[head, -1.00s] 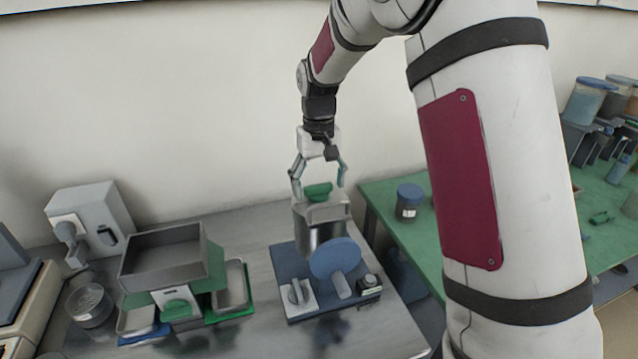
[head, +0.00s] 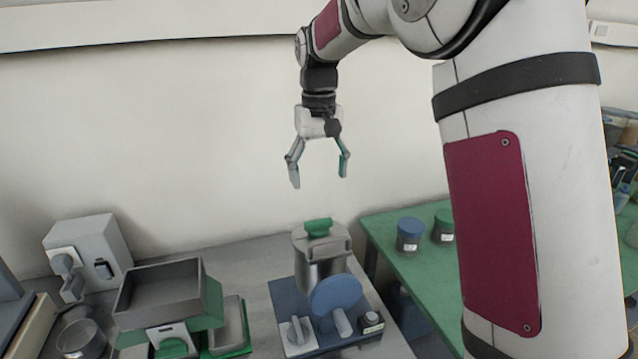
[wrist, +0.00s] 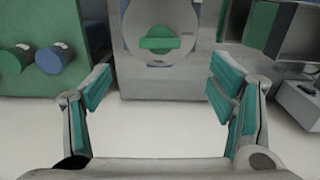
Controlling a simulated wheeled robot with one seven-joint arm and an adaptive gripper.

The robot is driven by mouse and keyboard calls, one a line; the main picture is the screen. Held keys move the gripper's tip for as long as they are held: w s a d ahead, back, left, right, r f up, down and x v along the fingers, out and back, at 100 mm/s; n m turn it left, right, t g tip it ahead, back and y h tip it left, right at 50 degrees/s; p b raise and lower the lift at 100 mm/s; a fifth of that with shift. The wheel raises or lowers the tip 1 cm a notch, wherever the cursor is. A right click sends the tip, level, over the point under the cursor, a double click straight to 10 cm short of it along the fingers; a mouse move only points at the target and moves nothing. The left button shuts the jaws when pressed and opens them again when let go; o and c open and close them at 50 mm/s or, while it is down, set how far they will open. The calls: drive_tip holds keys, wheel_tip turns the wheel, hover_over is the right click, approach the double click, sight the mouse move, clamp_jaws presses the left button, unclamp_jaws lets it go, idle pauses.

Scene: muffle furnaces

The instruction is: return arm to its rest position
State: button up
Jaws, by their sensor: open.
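My gripper (head: 319,172) hangs open and empty in the head view, in the air above a metal grinder-like machine (head: 322,252) with a green knob (head: 318,227) on its lid. There is a clear gap between the fingertips and the knob. In the wrist view my open gripper (wrist: 158,88) shows its two teal-padded fingers wide apart. Beyond them the round lid with the green knob (wrist: 160,44) shows, not touched by the fingers.
The machine stands on a blue base (head: 285,297) with a blue disc (head: 337,294) in front. To the left are a grey tray (head: 160,290) and a grey box device (head: 90,255). A green table (head: 420,265) with lidded jars (head: 409,235) is at the right. The air beside the wall is free.

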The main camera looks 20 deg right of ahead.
idle(0.7)
drive_tip(key=s+r+t, duration=0.1)
drive_tip(key=s+r, duration=0.3)
drive_tip(key=s, duration=0.4)
drive_tip(key=s+r+t, duration=0.2)
drive_tip(key=s+r, duration=0.1)
drive_tip(key=s, duration=0.5)
drive_tip(key=s+f+t, duration=0.2)
drive_tip(key=s+f, duration=0.2)
drive_tip(key=s, duration=1.1)
